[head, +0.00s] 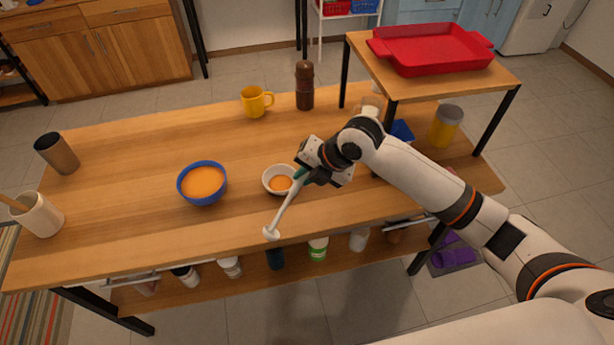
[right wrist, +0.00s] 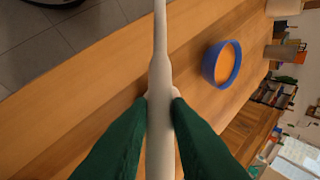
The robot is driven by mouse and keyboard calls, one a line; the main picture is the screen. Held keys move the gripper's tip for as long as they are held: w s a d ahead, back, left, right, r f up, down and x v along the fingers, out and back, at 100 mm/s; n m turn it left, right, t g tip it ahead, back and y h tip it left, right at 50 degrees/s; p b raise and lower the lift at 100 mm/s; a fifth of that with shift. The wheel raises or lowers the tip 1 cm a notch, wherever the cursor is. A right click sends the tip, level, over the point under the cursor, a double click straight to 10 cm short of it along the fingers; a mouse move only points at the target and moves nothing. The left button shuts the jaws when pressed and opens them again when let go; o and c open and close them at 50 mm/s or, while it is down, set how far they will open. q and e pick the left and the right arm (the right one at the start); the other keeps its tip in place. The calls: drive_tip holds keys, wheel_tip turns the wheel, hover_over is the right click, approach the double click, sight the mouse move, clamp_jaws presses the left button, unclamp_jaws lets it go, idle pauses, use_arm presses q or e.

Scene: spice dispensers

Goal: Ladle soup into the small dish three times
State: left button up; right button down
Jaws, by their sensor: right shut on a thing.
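A blue bowl (head: 202,183) of orange soup stands on the wooden table; it also shows in the right wrist view (right wrist: 222,64). The small white dish (head: 268,173), with some orange soup in it, stands to its right. My right gripper (head: 301,174) is shut on a white ladle (head: 285,208), just beside and above the dish's right edge. The ladle slants toward the table's front edge and ends in a pale knob. In the right wrist view the ladle (right wrist: 160,85) runs up from between the green fingers, its far end out of frame. My left gripper is not in view.
A yellow mug (head: 254,101) and a brown mill (head: 305,86) stand behind. A red tray (head: 430,47) is on a raised shelf at right. A dark cylinder (head: 57,153) and a utensil pot (head: 37,215) are at left. The table's front left is clear.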

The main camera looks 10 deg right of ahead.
drive_tip(key=w+f+m+y, duration=0.1)
drive_tip(key=f, duration=0.1)
drive_tip(key=w+a+f+m+t+y+b, duration=0.1)
drive_tip(key=f+m, duration=0.1)
drive_tip(key=f, duration=0.1)
drive_tip(key=w+a+f+m+y+b, duration=0.1)
drive_tip(key=f+m, duration=0.1)
drive_tip(key=f, duration=0.1)
drive_tip(key=shift+w+a+f, duration=0.2)
drive_tip(key=shift+w+a, duration=0.05)
use_arm(q)
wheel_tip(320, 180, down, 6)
drive_tip(key=b, duration=0.3)
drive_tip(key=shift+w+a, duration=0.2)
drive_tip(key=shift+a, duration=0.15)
use_arm(e)
drive_tip(key=shift+f, duration=2.55)
